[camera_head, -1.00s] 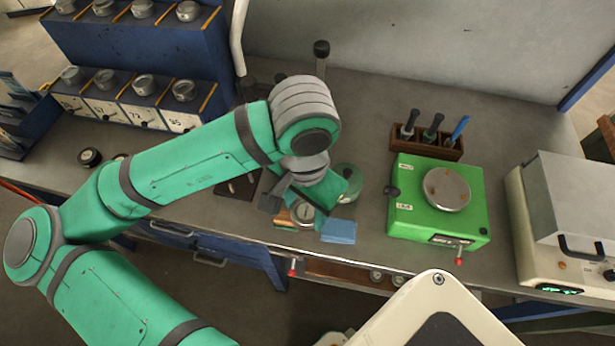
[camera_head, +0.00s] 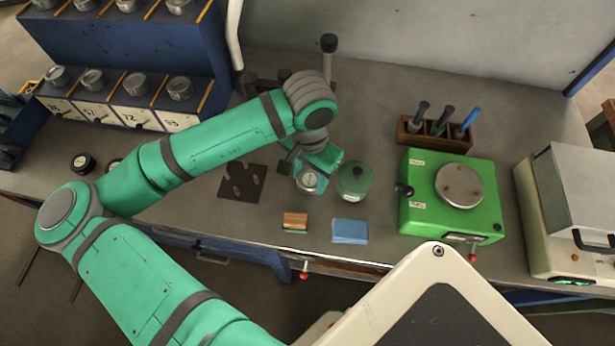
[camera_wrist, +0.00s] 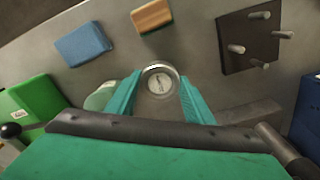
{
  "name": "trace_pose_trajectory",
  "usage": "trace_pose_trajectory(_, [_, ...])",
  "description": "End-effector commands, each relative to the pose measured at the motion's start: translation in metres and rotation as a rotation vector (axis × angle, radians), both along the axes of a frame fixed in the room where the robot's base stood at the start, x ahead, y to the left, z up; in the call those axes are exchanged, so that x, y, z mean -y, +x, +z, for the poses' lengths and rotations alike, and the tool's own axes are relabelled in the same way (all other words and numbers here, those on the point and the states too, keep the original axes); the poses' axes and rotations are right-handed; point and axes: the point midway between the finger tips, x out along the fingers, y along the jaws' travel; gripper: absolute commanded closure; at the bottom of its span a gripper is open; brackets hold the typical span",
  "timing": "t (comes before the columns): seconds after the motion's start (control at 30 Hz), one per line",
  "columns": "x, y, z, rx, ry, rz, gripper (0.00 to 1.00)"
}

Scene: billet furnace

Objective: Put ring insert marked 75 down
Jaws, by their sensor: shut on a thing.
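My gripper (camera_head: 312,176) is shut on a round grey metal ring insert (camera_head: 309,180) with a pale face. In the wrist view the ring insert (camera_wrist: 160,79) sits between the two green fingers (camera_wrist: 158,95); its marking is too small to read. It is held over the bench, between a dark pegged plate (camera_head: 243,182) on the left and a round green lidded container (camera_head: 354,181) on the right. I cannot tell its exact height. The pegged plate also shows at the upper right of the wrist view (camera_wrist: 250,40), with several bare pegs.
A green device (camera_head: 425,205) with a round metal plate stands to the right. A blue rack (camera_head: 185,50) with numbered bins and several rings stands at the left.

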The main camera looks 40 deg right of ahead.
Motion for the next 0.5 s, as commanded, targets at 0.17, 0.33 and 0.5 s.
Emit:
trace_pose_trajectory(0.17, [0.002, 0.002, -0.02, 0.0, 0.0, 0.004, 0.94])
trace_pose_trajectory(0.33, [0.002, 0.003, -0.036, 0.001, -0.001, 0.003, 0.94])
trace_pose_trajectory(0.5, [0.002, 0.003, -0.036, 0.002, -0.001, 0.003, 0.94])
